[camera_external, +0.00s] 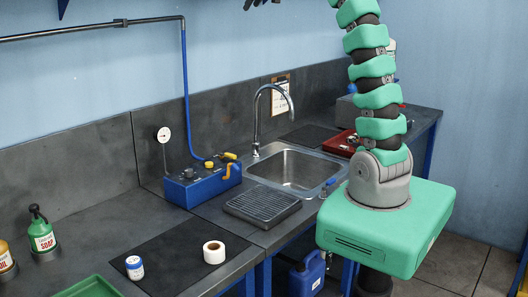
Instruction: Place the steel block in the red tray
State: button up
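The red tray (341,143) lies on the bench to the right of the sink, partly hidden behind my arm. I cannot make out the steel block for certain. Only dark tips of my gripper (262,2) show at the top edge, high above the bench and left of the arm. The rest of it is cut off, so its opening and any held thing are hidden.
A sink (298,170) with a tall tap (257,120) lies left of the tray. A blue box with valves (203,186), a ribbed drainer (262,206), a white tape roll (214,252) and a small jar (134,267) stand further left.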

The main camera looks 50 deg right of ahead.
jog(key=s+a+r+t+y, duration=0.1)
jog(key=s+a+r+t, duration=0.2)
jog(key=s+a+r, duration=0.4)
jog(key=s+a+r+t+y, duration=0.2)
jog(key=s+a+r+t, duration=0.1)
jog(key=s+a+r, duration=0.5)
jog(key=s+a, duration=0.3)
jog(key=a, duration=0.4)
jog(key=shift+s+a+r, duration=0.2)
jog(key=shift+s+a, duration=0.05)
notch_tip(320, 180, down, 44)
jog(key=b, duration=4.4)
jog(key=shift+f, duration=0.1)
notch_tip(320, 180, down, 4)
jog(key=b, duration=0.3)
jog(key=shift+r+b, duration=0.2)
jog(key=shift+b, duration=0.2)
